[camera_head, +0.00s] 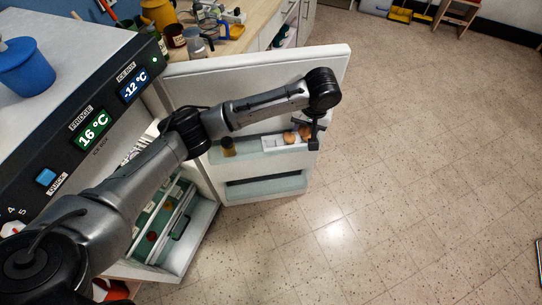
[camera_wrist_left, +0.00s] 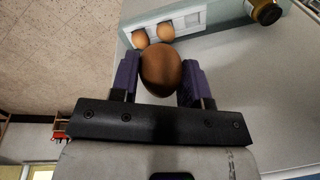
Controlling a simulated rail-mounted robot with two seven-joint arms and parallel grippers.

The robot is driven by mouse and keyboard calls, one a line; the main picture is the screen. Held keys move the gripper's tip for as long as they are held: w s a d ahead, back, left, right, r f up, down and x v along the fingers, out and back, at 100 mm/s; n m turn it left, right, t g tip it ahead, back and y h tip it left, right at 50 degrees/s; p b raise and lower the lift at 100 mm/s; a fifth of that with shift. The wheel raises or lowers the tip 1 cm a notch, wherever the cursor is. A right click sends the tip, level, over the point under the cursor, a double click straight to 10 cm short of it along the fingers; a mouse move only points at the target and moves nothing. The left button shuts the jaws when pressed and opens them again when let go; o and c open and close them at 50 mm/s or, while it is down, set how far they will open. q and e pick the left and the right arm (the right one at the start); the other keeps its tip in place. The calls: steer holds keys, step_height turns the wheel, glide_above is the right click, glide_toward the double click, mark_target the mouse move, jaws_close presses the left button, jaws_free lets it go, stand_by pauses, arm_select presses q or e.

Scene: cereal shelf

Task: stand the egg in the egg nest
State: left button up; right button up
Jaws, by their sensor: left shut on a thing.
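My left gripper (camera_head: 315,136) hangs from its arm beside the open fridge door. In the left wrist view its purple fingers (camera_wrist_left: 160,82) are shut on a brown egg (camera_wrist_left: 160,66), held between them. The egg nest, a white holder (camera_head: 271,144), sits on the door shelf; it also shows in the wrist view (camera_wrist_left: 193,20). Two brown eggs (camera_wrist_left: 140,39) (camera_wrist_left: 166,31) sit at its left end there, with free hollows to their right. The held egg appears close in front of the nest, apart from it. In the head view I cannot clearly tell it from the nest's eggs. My right gripper is out of view.
A jar (camera_head: 228,147) stands on the same door shelf, left of the nest; its lid shows in the wrist view (camera_wrist_left: 267,13). The open fridge door (camera_head: 262,76) rises behind the shelf. A lower door shelf (camera_head: 266,187) lies below.

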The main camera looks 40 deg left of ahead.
arm_select(q)
steer(key=shift+n, duration=0.4)
steer(key=shift+w+a+f+b, duration=0.15)
steer(key=shift+a+f+b, duration=1.05)
steer(key=shift+a+f, duration=1.5)
steer(key=shift+w+a+f+b, duration=0.2)
steer(key=shift+a+f+b, duration=1.35)
steer(key=shift+f, duration=2.05)
steer(key=shift+w+a+f+b, duration=0.15)
steer(key=shift+a+f+b, duration=0.75)
steer(key=shift+a+f, duration=1.95)
steer(key=shift+d+f, duration=0.35)
steer(key=shift+f, duration=0.1)
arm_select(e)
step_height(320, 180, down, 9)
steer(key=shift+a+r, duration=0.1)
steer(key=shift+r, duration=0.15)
arm_select(q)
steer(key=shift+f, duration=0.15)
